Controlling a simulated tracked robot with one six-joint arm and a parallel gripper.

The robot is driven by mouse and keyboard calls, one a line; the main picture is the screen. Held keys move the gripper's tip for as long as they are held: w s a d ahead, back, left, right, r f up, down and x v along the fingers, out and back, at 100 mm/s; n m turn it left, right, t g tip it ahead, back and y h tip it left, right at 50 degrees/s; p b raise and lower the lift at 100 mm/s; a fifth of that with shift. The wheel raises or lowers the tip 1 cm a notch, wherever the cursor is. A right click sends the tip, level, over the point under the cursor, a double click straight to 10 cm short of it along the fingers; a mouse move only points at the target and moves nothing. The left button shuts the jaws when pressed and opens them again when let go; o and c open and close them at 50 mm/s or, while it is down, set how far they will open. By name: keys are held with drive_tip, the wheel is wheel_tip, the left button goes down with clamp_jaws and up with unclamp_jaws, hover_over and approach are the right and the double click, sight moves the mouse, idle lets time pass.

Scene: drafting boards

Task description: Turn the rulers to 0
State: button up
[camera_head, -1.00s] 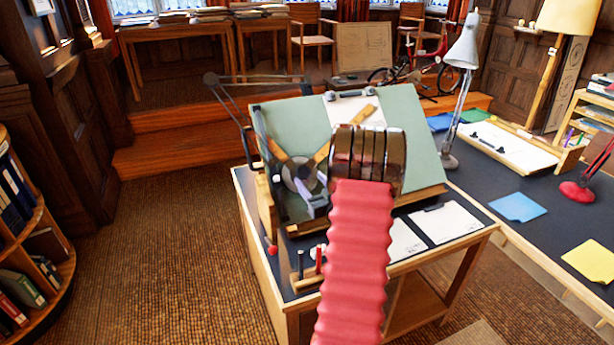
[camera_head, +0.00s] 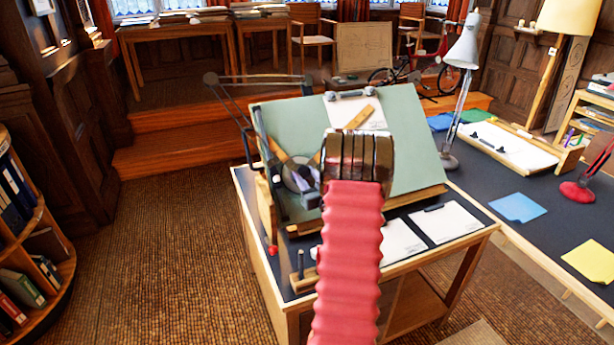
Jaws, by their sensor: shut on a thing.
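The green drafting board (camera_head: 410,125) stands tilted on a wooden desk. A drafting machine's round head (camera_head: 298,176) lies at its lower left. A tan ruler (camera_head: 358,117) shows slanting toward the upper right, partly behind my wrist. Another short tan and grey arm (camera_head: 277,152) slants from the head toward the upper left. My gripper's banded metal wrist (camera_head: 358,160) is just right of the head. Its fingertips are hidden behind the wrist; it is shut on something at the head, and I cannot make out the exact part. The angle scale is too small to read.
White sheets (camera_head: 450,223) lie on the desk below the board. The linkage arms (camera_head: 262,78) stand at the board's upper left. Carpet (camera_head: 180,240) is open on the left.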

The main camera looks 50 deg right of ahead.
clamp_jaws()
drive_tip(key=shift+s+d, duration=0.1)
drive_tip(key=shift+d, duration=0.15)
